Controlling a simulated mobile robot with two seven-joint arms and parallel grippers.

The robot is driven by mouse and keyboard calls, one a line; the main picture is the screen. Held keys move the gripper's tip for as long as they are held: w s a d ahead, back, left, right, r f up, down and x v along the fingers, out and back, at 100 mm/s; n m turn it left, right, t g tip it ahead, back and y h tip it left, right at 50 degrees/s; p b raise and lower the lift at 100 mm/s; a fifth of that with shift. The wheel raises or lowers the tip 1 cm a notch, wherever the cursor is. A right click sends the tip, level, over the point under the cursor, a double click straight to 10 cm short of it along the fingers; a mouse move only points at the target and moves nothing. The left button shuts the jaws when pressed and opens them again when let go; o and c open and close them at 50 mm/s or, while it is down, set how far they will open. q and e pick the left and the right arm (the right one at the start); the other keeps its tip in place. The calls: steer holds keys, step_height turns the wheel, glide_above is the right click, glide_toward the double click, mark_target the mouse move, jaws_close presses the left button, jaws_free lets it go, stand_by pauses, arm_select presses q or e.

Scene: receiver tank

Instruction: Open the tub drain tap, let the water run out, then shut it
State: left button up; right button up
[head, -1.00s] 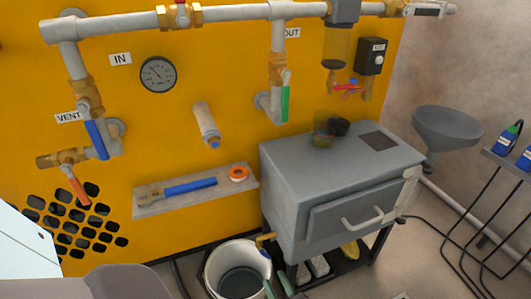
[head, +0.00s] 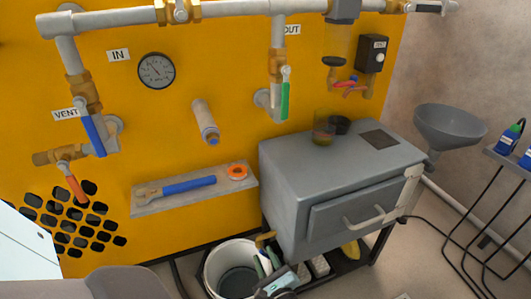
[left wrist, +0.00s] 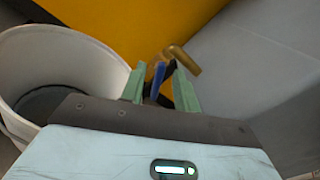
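The grey tub (head: 290,185) stands on a dark stand right of the yellow panel. Its brass drain tap (head: 266,238) sticks out low on the left side, and it also shows in the left wrist view (left wrist: 181,58). The tap's blue lever (left wrist: 157,78) is between the green fingers of my left gripper (head: 267,262). These fingers (left wrist: 159,82) are apart, with gaps beside the lever. A white bucket (head: 212,270) stands below and left of the tap; its bottom looks dark grey. No water stream shows. My right gripper is not in view.
The yellow panel (head: 200,75) carries pipes, valves and a gauge (head: 156,71). A shelf (head: 150,209) holds a blue-handled wrench (head: 185,186) and an orange ring (head: 237,172). A grey funnel (head: 450,125) and a rack with blue bottles (head: 510,138) are at the right.

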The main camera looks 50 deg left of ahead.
arm_select(q)
jaws_close()
steer(key=shift+n, duration=0.3)
steer(key=n+b, duration=0.2)
steer(key=n, duration=0.3)
steer(key=shift+f+b, duration=0.1)
steer(key=shift+b, duration=0.25)
steer(key=n, duration=0.3)
steer(key=shift+b, duration=0.3)
steer(key=shift+n, duration=1.6)
jaws_free()
